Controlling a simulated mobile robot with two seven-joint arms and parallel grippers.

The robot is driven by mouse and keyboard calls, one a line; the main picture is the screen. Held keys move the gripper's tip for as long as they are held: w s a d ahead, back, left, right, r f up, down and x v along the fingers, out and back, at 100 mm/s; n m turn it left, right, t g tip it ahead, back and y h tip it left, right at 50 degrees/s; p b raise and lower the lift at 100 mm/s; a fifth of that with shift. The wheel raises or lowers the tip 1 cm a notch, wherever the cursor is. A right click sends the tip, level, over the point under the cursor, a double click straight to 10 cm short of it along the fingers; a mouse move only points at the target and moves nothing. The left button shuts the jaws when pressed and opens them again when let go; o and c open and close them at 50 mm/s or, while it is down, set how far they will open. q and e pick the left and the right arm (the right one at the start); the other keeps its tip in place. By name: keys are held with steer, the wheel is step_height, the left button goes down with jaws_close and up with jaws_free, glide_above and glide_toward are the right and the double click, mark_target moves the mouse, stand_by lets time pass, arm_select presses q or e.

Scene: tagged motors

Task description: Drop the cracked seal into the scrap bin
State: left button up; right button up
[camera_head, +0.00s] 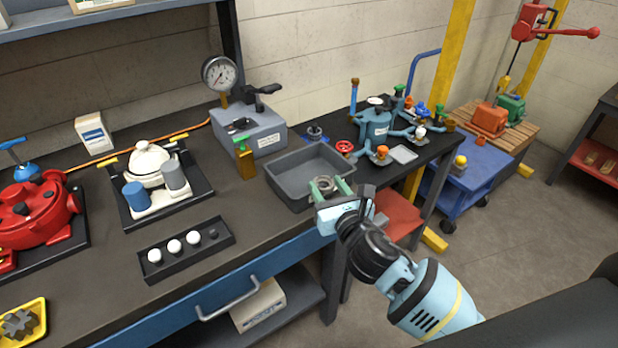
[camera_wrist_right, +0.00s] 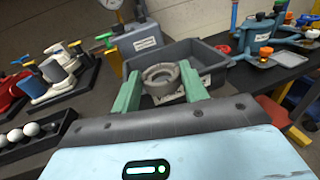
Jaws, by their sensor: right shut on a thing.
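A thick grey ring, the seal (camera_head: 325,185), is held between the green fingers of my right gripper (camera_head: 330,188). In the right wrist view the seal (camera_wrist_right: 161,79) sits between the two fingertips of the gripper (camera_wrist_right: 160,88), its hole facing up; I cannot make out a crack. An open grey bin (camera_head: 282,185) stands on the bench. The gripper and seal are at the bin's near right side, apparently above its rim. The bin (camera_wrist_right: 195,52) shows behind the seal in the wrist view, with a pale label partly hidden by a finger. My left gripper is not in view.
A black tray (camera_head: 168,269) with white round pieces lies left of the bin. A grey box with a gauge (camera_head: 219,73) stands behind it. A blue pump assembly (camera_head: 377,125) and a red handwheel (camera_head: 345,146) are to its right. Bare bench lies in front of the bin.

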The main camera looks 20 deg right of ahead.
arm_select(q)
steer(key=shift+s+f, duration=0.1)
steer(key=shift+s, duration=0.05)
arm_select(e)
steer(key=w+d+r, duration=0.1)
steer(key=w+r, duration=0.2)
steer(key=w, duration=0.6)
steer(key=shift+w+r, duration=0.25)
steer(key=shift+r, duration=0.1)
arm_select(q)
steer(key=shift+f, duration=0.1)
arm_select(e)
steer(key=shift+f, duration=0.1)
